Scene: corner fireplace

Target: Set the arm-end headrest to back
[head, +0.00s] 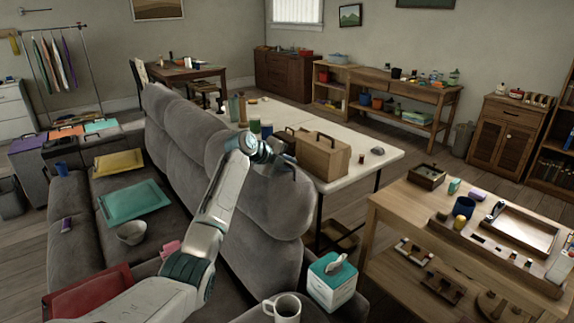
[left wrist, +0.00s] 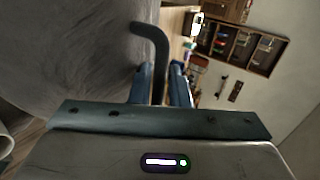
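The grey sofa's near-end headrest (head: 283,215) is the padded upper section closest to me, and it bulges toward the right. Its exact tilt setting cannot be told. My left gripper (head: 288,162) is at the top of this headrest in the head view. In the left wrist view a dark bent lever (left wrist: 157,45) stands between the two fingers of my left gripper (left wrist: 160,85), which sit close on both sides of it. Grey upholstery (left wrist: 75,50) fills the left of that view, close to the fingers. My right gripper is not in view.
A white table (head: 375,165) with a wooden caddy (head: 318,155) stands behind the sofa. A teal tissue box (head: 330,282) and a white mug (head: 283,308) are near the sofa's close end. A wooden workbench (head: 385,205) is at right.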

